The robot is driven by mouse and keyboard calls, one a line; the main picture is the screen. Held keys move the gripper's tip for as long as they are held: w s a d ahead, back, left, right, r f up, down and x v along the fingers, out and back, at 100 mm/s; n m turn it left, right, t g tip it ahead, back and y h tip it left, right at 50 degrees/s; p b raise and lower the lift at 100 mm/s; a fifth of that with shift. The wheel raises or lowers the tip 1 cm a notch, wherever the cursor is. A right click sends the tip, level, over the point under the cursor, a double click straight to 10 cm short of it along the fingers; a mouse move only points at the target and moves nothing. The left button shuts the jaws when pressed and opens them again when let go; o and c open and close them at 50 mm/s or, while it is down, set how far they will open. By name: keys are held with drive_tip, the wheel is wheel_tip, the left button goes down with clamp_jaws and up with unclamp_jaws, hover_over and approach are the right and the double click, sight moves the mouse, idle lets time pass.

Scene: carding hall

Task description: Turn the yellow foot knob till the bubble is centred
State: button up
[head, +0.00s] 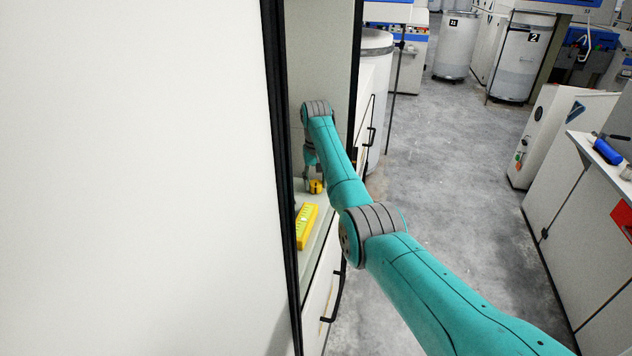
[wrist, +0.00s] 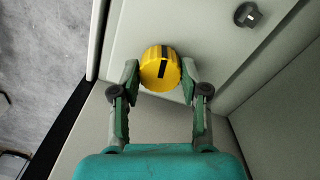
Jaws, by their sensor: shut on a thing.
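The yellow foot knob (wrist: 159,70) sits between the fingers of my gripper (wrist: 160,82) in the wrist view. It has a ribbed edge and a black mark across its top and side. Both fingertips touch its sides, so my gripper is shut on it. In the head view the knob (head: 316,187) shows small under my gripper (head: 314,182), on a pale ledge. A yellow spirit level (head: 307,227) with a greenish vial strip lies on the ledge nearer the camera. The bubble is too small to make out.
A grey knob on a plate (wrist: 248,14) is fixed to the pale surface near the yellow knob. A large white panel (head: 130,180) fills the left of the head view, its dark edge close to the level. Open grey floor (head: 440,200) lies to the right.

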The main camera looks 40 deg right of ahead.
sight(316, 183)
drive_tip(key=shift+m, duration=1.1)
drive_tip(key=o, duration=1.1)
drive_tip(key=shift+o, duration=0.2)
drive_tip(key=shift+r, duration=0.1)
wheel_tip(316, 183, up, 12)
